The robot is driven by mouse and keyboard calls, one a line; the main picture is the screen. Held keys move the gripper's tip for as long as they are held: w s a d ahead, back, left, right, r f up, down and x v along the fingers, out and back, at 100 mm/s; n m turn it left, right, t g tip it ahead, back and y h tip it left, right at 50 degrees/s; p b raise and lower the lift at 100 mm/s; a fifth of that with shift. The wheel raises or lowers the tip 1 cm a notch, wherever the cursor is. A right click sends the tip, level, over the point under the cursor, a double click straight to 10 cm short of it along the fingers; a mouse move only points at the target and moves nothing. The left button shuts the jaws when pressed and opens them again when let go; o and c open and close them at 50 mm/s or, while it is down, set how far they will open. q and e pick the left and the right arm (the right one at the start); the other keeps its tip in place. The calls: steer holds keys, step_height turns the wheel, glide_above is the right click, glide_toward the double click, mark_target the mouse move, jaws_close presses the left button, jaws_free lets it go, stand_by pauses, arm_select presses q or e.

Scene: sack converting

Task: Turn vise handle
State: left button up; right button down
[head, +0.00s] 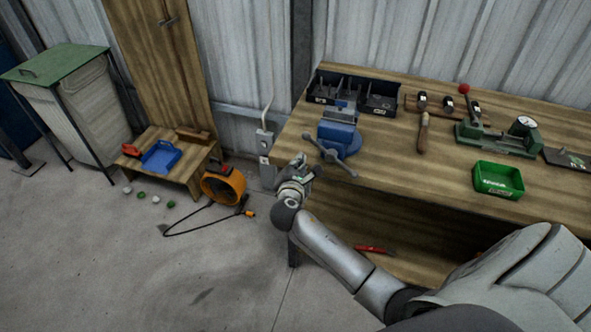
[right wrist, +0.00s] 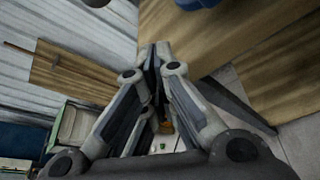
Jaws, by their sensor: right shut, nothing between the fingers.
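A blue bench vise (head: 338,138) is fixed at the left front corner of the wooden workbench (head: 385,160). Its grey handle (head: 331,155) lies slanted across the vise's front, from upper left to lower right, with a knob at each end. My right gripper (head: 302,163) is at the bench's left front corner, just left of and below the handle, apart from it as far as I can tell. In the right wrist view its fingers (right wrist: 157,60) are together with nothing between them. A bit of blue, likely the vise (right wrist: 195,3), shows at the top edge. My left gripper is not in view.
A black bin (head: 372,103) stands behind the vise. Hammers (head: 423,130), a green tool with a dial (head: 497,138) and a green tray (head: 498,180) lie to the right.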

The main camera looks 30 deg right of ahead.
mark_target(331, 156)
steer(key=d+r+p, duration=0.2)
steer(key=shift+s+d+r+p, duration=0.2)
steer(key=shift+d+r+p, duration=0.1)
steer(key=shift+r, duration=0.05)
steer(key=shift+d, duration=0.1)
stand_by(0.3)
